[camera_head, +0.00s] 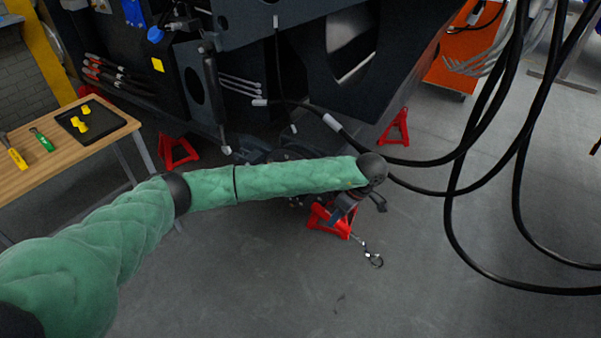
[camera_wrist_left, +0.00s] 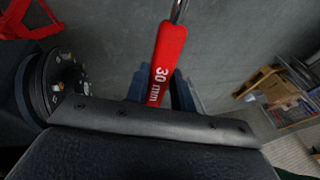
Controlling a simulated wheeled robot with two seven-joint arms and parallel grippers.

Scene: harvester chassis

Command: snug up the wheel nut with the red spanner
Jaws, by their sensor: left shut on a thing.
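In the left wrist view, the red spanner (camera_wrist_left: 168,58) has a red handle marked 30 mm and a metal shank running out of the top of the picture. My left gripper (camera_wrist_left: 178,92) is shut on its handle; the fingers are mostly hidden behind the gripper body. In the head view, my left gripper (camera_head: 347,206) hangs below the end of my green-sleeved arm, and the spanner's metal end (camera_head: 372,257) sticks out over the floor. A dark round part with several bolt heads (camera_wrist_left: 62,85), seemingly a wheel hub, is at left; I cannot single out the wheel nut.
Red stands (camera_head: 177,152) are under the dark chassis (camera_head: 260,75). A wooden table (camera_head: 30,185) with tools and a black tray (camera_head: 108,134) is at left. Black hoses (camera_head: 453,210) hang at right. The floor in front is clear.

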